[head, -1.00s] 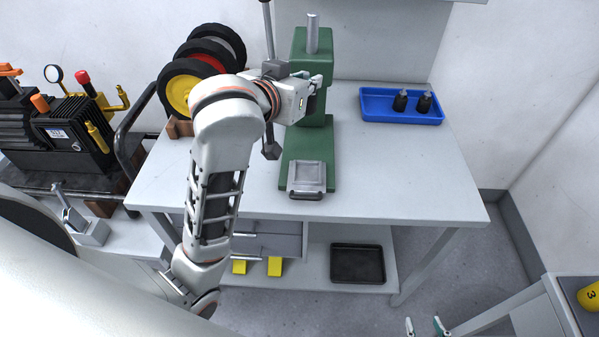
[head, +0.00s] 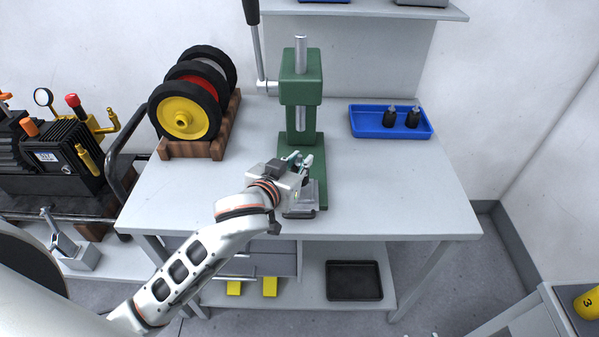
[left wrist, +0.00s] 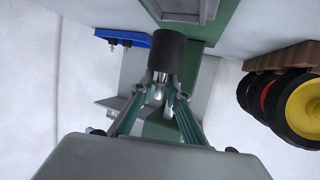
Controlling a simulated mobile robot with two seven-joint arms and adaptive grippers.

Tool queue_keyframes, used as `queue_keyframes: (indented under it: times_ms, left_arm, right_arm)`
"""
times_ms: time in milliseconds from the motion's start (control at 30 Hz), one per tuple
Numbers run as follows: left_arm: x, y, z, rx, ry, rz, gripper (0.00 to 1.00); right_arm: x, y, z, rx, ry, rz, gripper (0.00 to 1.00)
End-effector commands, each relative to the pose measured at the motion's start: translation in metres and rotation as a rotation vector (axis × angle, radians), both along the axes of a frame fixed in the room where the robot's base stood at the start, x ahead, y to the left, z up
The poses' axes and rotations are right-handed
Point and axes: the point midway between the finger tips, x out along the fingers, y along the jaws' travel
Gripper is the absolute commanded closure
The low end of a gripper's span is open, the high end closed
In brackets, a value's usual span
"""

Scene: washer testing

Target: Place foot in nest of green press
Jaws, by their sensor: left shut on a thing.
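The green press (head: 301,90) stands on the table with its lever on the left. Its nest, a grey metal plate with a dark handle (head: 304,213), sits at the front of the green base and is partly hidden by my arm. My left gripper (head: 302,160) is over the base, just behind the nest in the picture. In the left wrist view it is shut on the metal stud of a black cylindrical foot (left wrist: 169,52).
A blue tray (head: 360,131) with two black feet (head: 390,118) stands right of the press. A wooden rack (head: 225,137) with wheels (head: 184,110) stands left. The table's front right is clear. A black tray (head: 354,293) lies on the lower shelf.

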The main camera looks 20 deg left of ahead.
Motion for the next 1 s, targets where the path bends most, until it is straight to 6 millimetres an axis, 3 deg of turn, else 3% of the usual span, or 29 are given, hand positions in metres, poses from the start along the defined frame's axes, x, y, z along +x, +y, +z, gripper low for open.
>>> queue_keyframes:
  times_ms: [267,700,733,767,1000]
  left_arm:
    - [0.0,0.0,-0.036,0.002,0.002,-0.001,1.0]
    - [0.0,0.0,-0.042,0.0,0.001,0.0,1.0]
    - [0.0,0.0,-0.042,0.001,0.001,0.0,0.77]
    - [0.0,0.0,-0.042,0.001,0.001,0.0,0.69]
    - [0.0,0.0,-0.042,0.001,0.001,0.0,0.68]
  right_arm:
    - [0.001,-0.002,0.002,-0.002,-0.002,-0.003,0.6]
    - [0.002,-0.003,0.001,0.0,-0.002,-0.011,0.6]
    - [0.002,-0.003,0.001,0.001,-0.002,-0.011,0.6]
    - [0.002,-0.002,0.001,0.001,-0.002,-0.01,0.6]
    - [0.002,0.0,0.001,0.005,-0.002,-0.009,0.6]
